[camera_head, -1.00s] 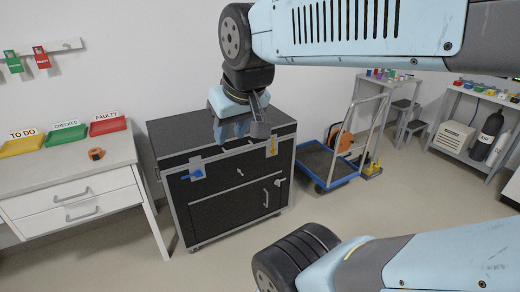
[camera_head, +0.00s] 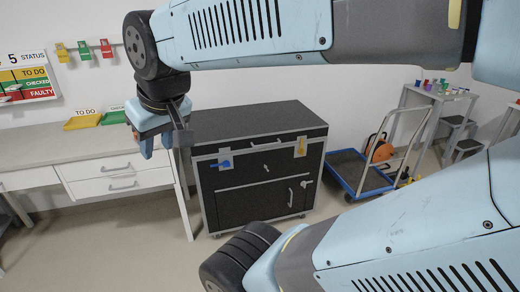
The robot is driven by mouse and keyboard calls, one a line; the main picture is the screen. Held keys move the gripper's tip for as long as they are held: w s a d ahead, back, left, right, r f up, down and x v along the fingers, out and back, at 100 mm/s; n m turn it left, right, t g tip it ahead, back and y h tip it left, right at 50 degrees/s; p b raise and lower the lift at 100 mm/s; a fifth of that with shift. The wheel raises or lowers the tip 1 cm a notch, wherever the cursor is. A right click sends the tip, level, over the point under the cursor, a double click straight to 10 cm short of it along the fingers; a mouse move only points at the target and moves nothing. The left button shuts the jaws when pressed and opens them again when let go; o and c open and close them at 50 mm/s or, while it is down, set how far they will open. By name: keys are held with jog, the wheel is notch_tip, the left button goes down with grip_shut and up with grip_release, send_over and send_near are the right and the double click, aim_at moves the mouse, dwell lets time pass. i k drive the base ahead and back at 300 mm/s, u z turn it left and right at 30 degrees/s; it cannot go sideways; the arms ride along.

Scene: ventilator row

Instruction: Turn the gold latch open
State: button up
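The gold latch (camera_head: 300,147) is on the upper right of the front of a black case with grey edges (camera_head: 250,207). Its handle looks upright. A blue latch (camera_head: 222,163) is on the upper left of the same front, its handle roughly level. My gripper (camera_head: 156,150) is in the air left of the case, well apart from the gold latch, in front of the white drawer bench.
A small silver knob (camera_head: 266,168) and a bar handle (camera_head: 291,197) are on the case front. The white bench (camera_head: 110,155) stands left. A blue-edged trolley (camera_head: 355,170) stands right. My own arm crosses the top and lower right. Floor shows before the bench.

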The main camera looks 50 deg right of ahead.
aim_at(301, 151)
jog(key=u, duration=0.1)
jog(key=k, duration=0.85)
jog(key=z, duration=1.25)
jog(key=i, duration=1)
